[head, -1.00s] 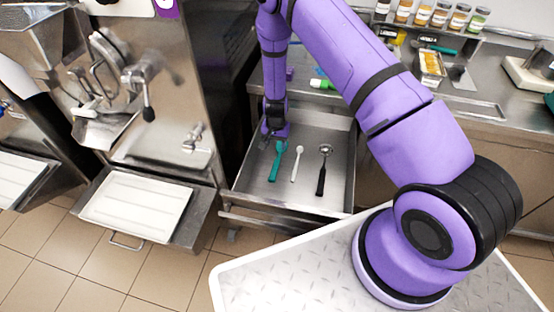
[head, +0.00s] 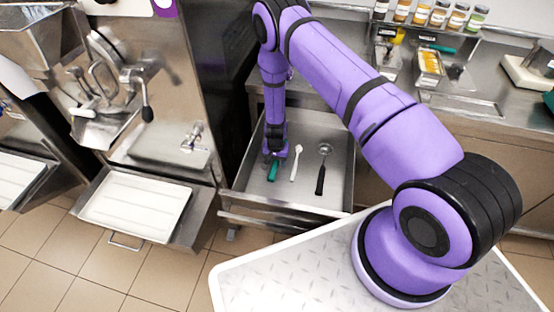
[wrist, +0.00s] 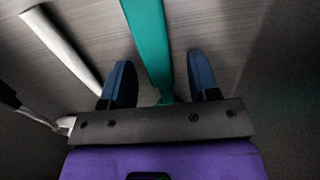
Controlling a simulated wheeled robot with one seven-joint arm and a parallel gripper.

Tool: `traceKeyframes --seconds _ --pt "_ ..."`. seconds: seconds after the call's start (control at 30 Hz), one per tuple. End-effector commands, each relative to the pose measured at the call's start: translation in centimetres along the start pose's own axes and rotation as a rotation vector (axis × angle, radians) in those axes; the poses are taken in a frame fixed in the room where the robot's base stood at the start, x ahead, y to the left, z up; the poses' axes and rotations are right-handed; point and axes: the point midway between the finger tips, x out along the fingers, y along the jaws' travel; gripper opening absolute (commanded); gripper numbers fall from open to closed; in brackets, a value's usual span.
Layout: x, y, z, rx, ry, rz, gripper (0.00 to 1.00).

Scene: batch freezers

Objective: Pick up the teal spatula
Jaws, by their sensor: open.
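The teal spatula (head: 272,171) lies in a metal tray, its upper part hidden behind my gripper (head: 270,157) in the head view. In the wrist view the teal spatula (wrist: 148,42) runs from the top edge down between the two dark blue fingers of my gripper (wrist: 163,82). The fingers are open, one on each side of it, with gaps showing. The spatula's lower end in that view is hidden behind the gripper body.
A white spoon (head: 295,164) lies just right of the spatula; it also shows in the wrist view (wrist: 62,45). A scoop with a black handle (head: 321,178) lies farther right. The metal tray (head: 308,208) has raised walls. Spice jars (head: 437,14) stand at the back right.

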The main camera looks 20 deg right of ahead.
Motion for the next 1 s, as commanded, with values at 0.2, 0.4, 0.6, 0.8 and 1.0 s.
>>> traceKeyframes --seconds 0.2,0.4,0.6,0.8,1.0 --pt "0.1 -0.1 0.0 0.0 0.001 -0.001 0.55" --pt "0.1 0.0 0.0 0.0 0.001 -0.001 0.14" --pt "0.1 0.0 0.0 0.0 0.001 -0.001 0.01" --pt "-0.1 0.0 0.0 -0.001 0.001 -0.001 0.01" --pt "-1.4 -0.1 -0.1 -0.001 0.002 -0.002 0.01"
